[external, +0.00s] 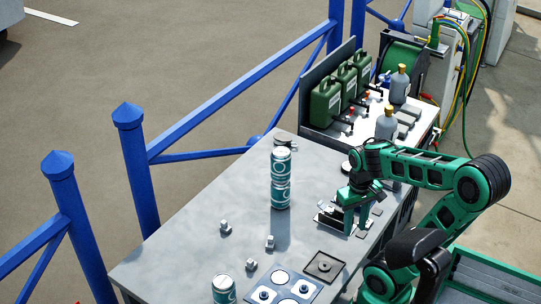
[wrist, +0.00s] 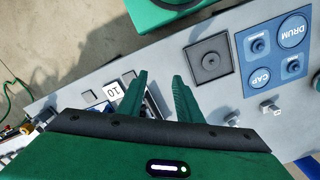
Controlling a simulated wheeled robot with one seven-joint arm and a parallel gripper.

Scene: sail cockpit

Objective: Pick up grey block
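Small grey block-like pieces stand on the grey table: one at the left (external: 225,228), one in the middle (external: 270,241) and one nearer the front (external: 252,264). I cannot tell which is the grey block of the task. In the wrist view two small grey pieces show to the right of my fingers, one close by (wrist: 232,118) and one farther right (wrist: 270,107). My gripper (external: 355,226) points down over the table's right side, by a small tray (external: 328,219). In the wrist view my gripper (wrist: 160,76) is open, with a gap and nothing clearly held between its fingers.
Two stacked cans (external: 281,178) stand left of my gripper; another can (external: 223,289) is at the front. A dark square plate (external: 324,266) and a blue labelled board (external: 283,290) lie in front. Green canisters (external: 326,105) stand at the back. The table's left side is mostly clear.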

